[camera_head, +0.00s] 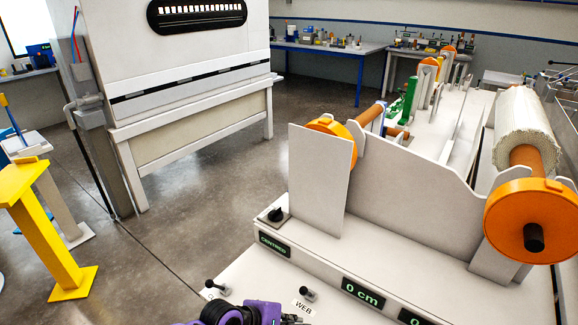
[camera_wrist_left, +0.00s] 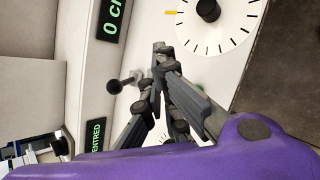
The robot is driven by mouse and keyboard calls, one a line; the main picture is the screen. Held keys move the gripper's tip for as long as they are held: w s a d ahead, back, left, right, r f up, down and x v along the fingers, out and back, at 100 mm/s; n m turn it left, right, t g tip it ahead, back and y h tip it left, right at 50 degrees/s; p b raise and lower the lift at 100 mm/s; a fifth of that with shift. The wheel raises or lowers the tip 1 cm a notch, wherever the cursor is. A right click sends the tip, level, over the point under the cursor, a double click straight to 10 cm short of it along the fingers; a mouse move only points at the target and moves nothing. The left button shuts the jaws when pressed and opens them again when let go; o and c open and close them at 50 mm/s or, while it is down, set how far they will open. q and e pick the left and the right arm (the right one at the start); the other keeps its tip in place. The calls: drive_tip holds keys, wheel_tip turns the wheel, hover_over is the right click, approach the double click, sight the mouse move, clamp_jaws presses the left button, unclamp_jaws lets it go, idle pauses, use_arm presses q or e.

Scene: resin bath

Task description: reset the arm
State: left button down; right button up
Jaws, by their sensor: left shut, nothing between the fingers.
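My left arm is a purple and black shape at the bottom edge of the head view; most of it is cut off. In the left wrist view my left gripper (camera_wrist_left: 162,55) is shut and empty, its fingertips together over the pale panel. A small lever with a black ball knob (camera_wrist_left: 114,87) stands just left of the fingers; I cannot tell whether they touch. A white dial (camera_wrist_left: 235,32) with black ticks lies beyond the fingertips, to the upper right. My right gripper is in neither view.
The grey machine (camera_head: 400,200) carries orange-ended rollers and a white roll (camera_head: 524,130). Its front has a "CENTRED" display (camera_head: 274,245), a "0 cm" display (camera_head: 363,293) and a black rotary knob (camera_head: 276,214). A yellow stand (camera_head: 45,225) is at left. Open floor lies between.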

use_arm(q)
drive_tip(key=w+r+m+t, duration=0.3)
drive_tip(key=w+r+m, duration=0.1)
drive_tip(key=m, duration=0.4)
drive_tip(key=s+a+f+m+t+y, duration=0.2)
drive_tip(key=s+a+m+t, duration=0.1)
drive_tip(key=s+a+m, duration=0.35)
drive_tip(key=s+a+f+y, duration=0.2)
drive_tip(key=s+a+f, duration=0.1)
drive_tip(key=s, duration=0.5)
drive_tip(key=s+a+f+g+y, duration=0.1)
drive_tip(key=s+a+f, duration=0.2)
drive_tip(key=s+a, duration=0.3)
drive_tip(key=s+a+f+g+y, duration=0.1)
drive_tip(key=s+a, duration=0.4)
drive_tip(key=s, duration=0.6)
wheel_tip(320, 180, down, 2)
drive_tip(key=shift+a+f+m+y+p, duration=0.2)
drive_tip(key=shift+m+y+p, duration=0.15)
drive_tip(key=shift+y, duration=0.45)
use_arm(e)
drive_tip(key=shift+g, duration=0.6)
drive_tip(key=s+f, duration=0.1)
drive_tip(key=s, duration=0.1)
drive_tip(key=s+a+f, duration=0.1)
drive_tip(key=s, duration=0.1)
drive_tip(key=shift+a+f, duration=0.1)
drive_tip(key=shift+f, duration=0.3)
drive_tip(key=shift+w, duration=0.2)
